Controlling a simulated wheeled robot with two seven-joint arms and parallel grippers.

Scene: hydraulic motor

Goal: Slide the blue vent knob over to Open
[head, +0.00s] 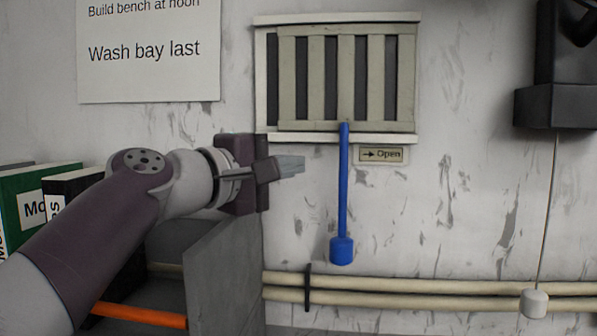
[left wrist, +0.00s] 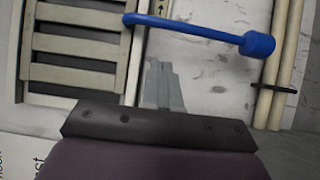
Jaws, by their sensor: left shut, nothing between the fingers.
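The blue vent knob (head: 341,250) hangs at the lower end of a blue rod below the slatted vent (head: 346,78) on the wall. It also shows in the left wrist view (left wrist: 257,45), with its rod running across to the vent. A small sign with an arrow to the right and the word Open (head: 381,154) is just right of the rod's top. My left gripper (head: 302,166) is shut and empty, left of the rod and apart from it, pointing right. It also shows in the left wrist view (left wrist: 161,66). My right gripper is not in view.
Pale pipes (head: 430,287) run along the wall below the knob. A grey panel (head: 225,275) stands below my left gripper, and binders (head: 45,205) stand at the left. A dark box (head: 556,106) with a hanging cord is at the right.

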